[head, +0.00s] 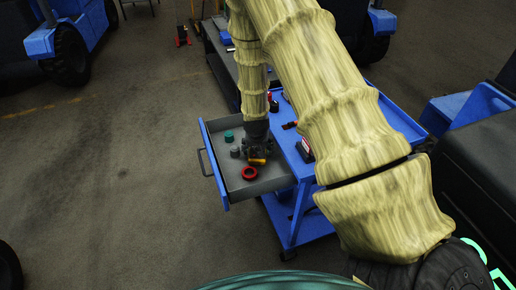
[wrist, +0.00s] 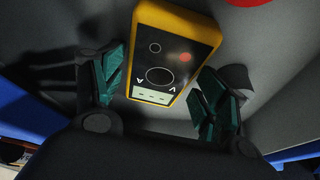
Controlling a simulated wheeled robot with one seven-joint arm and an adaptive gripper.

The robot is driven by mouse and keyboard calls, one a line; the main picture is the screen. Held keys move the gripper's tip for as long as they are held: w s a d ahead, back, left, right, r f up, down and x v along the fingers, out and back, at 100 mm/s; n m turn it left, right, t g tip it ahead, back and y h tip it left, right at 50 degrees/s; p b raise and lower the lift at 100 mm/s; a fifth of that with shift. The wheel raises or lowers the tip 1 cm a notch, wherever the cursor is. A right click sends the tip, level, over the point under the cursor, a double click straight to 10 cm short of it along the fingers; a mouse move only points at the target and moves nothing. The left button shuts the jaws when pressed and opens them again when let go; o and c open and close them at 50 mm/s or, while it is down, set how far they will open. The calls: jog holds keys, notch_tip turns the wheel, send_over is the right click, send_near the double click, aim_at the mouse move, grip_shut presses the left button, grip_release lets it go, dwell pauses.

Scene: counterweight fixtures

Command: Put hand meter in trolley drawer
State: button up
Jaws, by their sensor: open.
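The hand meter (wrist: 167,55), yellow-edged with a dark face and a pale display, lies in the wrist view between the two green-padded fingers of my gripper (wrist: 160,95). The fingers stand apart, with a visible gap on the right side. In the head view, a yellow bit of the meter (head: 257,161) shows just below my gripper (head: 257,150), inside the pulled-out grey trolley drawer (head: 255,188). The meter appears to rest on the drawer floor or just above it; I cannot tell which.
The drawer also holds a red ring (head: 249,173) and a green round item (head: 229,136). The blue trolley (head: 300,203) stands to the right, with small items on top. Open floor lies left of the drawer. Blue vehicles (head: 70,45) stand behind.

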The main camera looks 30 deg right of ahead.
jog(key=b+v, duration=0.2)
jog(key=v, duration=1)
dwell(0.3)
